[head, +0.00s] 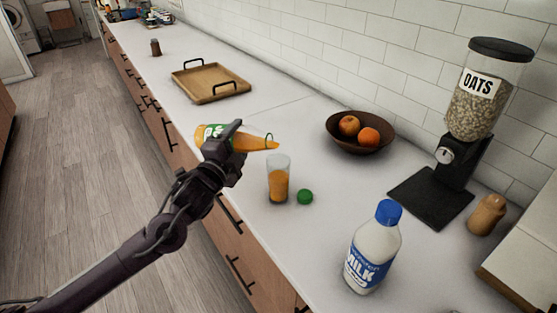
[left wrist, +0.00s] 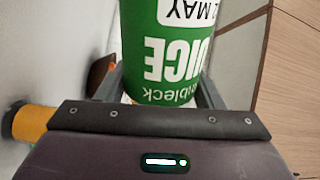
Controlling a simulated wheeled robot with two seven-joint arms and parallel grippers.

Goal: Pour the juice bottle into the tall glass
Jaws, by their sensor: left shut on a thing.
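The juice bottle (head: 212,133), orange with a green label, is held tilted nearly level, its neck pointing right. My left gripper (head: 232,142) is shut on it. The bottle's mouth is just above and left of the rim of the tall glass (head: 279,165). The glass stands upright on the counter with orange juice about halfway up it. In the left wrist view the green label of the bottle (left wrist: 165,50) fills the space between the fingers; the glass (left wrist: 35,122) shows in part at the left edge. My right gripper is not in view.
A green cap (head: 305,196) lies beside the glass. A milk bottle (head: 372,250) stands at the front right. A fruit bowl (head: 335,137), an oats dispenser (head: 465,130) and a wooden tray (head: 210,83) stand farther back. The counter (head: 250,240) ends left of the glass.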

